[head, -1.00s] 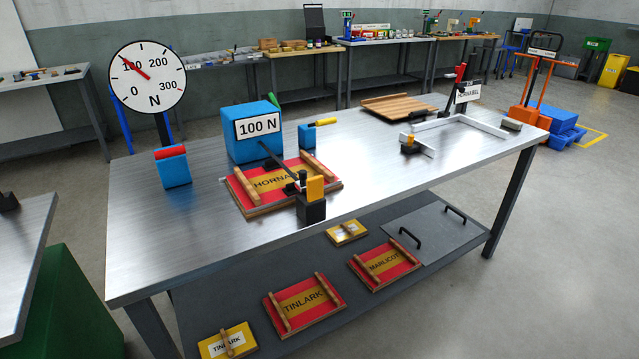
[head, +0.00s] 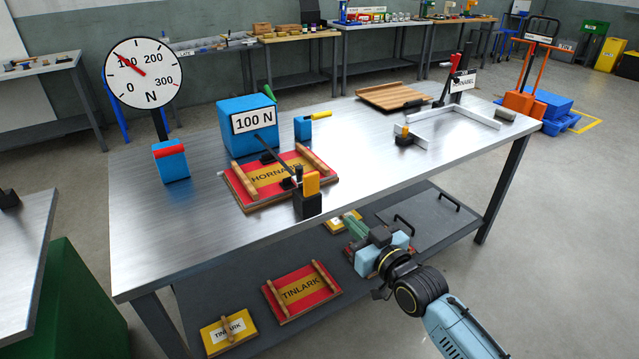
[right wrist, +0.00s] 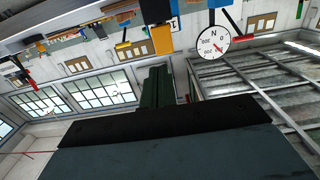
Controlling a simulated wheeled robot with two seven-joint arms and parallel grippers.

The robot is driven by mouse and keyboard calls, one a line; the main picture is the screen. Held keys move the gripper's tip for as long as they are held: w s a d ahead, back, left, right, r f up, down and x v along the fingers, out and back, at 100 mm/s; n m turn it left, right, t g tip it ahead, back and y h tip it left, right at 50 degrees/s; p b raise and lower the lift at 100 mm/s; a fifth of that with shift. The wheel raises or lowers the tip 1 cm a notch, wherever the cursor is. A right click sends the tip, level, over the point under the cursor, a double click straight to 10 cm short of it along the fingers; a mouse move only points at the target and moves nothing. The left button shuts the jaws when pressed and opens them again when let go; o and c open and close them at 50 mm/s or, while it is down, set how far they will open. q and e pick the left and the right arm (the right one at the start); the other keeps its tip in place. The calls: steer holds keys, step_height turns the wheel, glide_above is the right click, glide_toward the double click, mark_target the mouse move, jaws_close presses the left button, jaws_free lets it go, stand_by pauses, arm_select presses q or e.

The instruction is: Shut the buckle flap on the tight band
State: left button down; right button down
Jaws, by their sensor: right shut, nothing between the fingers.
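The buckle is a black block (head: 308,205) at the table's front edge, with an orange flap (head: 312,184) standing up on it. A dark band (head: 268,147) runs from the blue 100 N box (head: 236,142) over the red HORNABEL board (head: 240,186) to the buckle. The round dial (head: 144,90) has its red needle near 100; the dial also shows upside down in the right wrist view (right wrist: 213,46). My right gripper (head: 352,224) is shut and empty, in front of the table, right of and below the buckle in the picture. My left gripper is out of view.
A blue block with a red top (head: 171,162) and a small blue block with a yellow handle (head: 303,129) stand on the table. A white frame (head: 455,112) lies at the right. Boards lie on the lower shelf (head: 230,290). The table's left front is clear.

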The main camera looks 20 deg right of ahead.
mark_target(313, 180)
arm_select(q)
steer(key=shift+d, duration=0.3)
arm_select(e)
steer(key=shift+a+r, duration=0.1)
steer(key=shift+r, duration=0.75)
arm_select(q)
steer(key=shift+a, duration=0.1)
arm_select(e)
steer(key=shift+w, duration=0.15)
